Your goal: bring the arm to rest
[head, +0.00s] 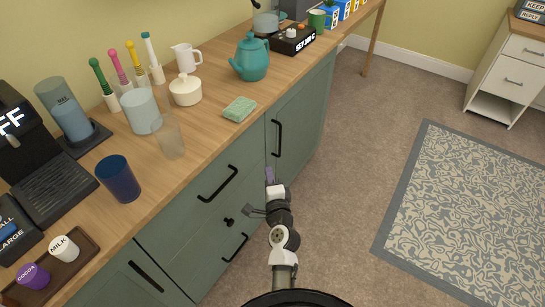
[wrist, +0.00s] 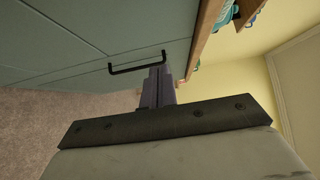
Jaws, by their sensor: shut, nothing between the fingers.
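My gripper (head: 269,175) is in front of the green cabinet (head: 297,123), below the level of the wooden counter top. Its fingers are together with nothing between them. In the wrist view my gripper (wrist: 158,88) points toward the cabinet front (wrist: 95,35), and a black bar handle (wrist: 137,62) shows just beyond the fingertips. I cannot tell whether the fingers touch anything. My arm folds up from the bottom of the head view, low beside the cabinet.
The wooden counter (head: 200,123) carries a teal teapot (head: 250,57), a green sponge (head: 239,109), a dark blue cup (head: 118,178) and several other items. Black handles stick out from the cabinet. Open carpet (head: 350,150) lies to the right, with a patterned rug (head: 470,205) beyond.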

